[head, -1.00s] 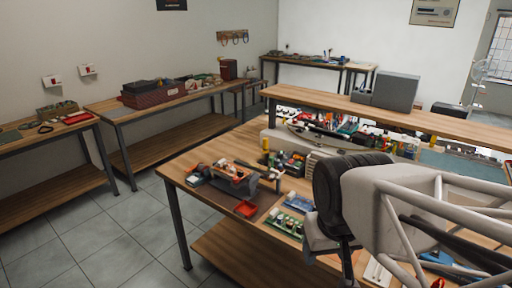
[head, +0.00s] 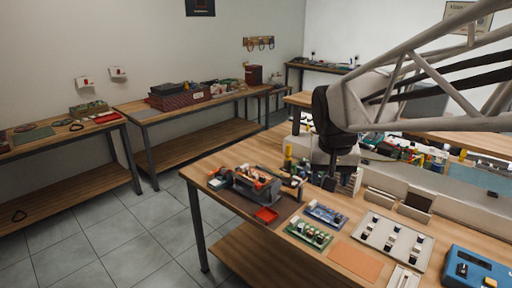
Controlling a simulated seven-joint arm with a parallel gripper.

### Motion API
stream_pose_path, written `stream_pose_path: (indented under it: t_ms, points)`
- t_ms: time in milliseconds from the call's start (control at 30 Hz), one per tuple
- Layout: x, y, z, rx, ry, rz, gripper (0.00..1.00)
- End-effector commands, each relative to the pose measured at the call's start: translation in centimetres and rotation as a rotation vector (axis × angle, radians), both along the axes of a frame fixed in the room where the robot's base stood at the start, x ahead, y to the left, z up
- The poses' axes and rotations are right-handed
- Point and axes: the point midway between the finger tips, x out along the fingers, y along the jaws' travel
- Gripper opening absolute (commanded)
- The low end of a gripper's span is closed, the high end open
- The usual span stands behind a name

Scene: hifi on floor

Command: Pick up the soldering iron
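My gripper (head: 331,178) points down over the back of the near workbench (head: 340,262), close to a cluster of small tools and parts. Its fingers are small and dark here, and I cannot tell whether they are open or shut. I cannot pick out the soldering iron with certainty; it may be among the tools near the gripper or hidden behind the arm. A grey and orange device (head: 254,183) stands on a dark mat left of the gripper.
Circuit boards (head: 308,233), a pale panel with modules (head: 393,241), an orange-brown pad (head: 355,261) and a blue box (head: 478,268) lie in front. A raised shelf runs behind.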

Motion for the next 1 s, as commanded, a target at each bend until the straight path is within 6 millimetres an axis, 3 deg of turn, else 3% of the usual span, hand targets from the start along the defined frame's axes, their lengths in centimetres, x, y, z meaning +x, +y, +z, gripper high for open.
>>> stream_pose_path:
  t_ms: [500, 1000]
  points:
    - [12.8, -0.5, 1.4, -0.012, -0.014, -0.111, 0.57]
    - [25.1, -0.9, 0.5, -0.025, -0.035, -0.218, 0.57]
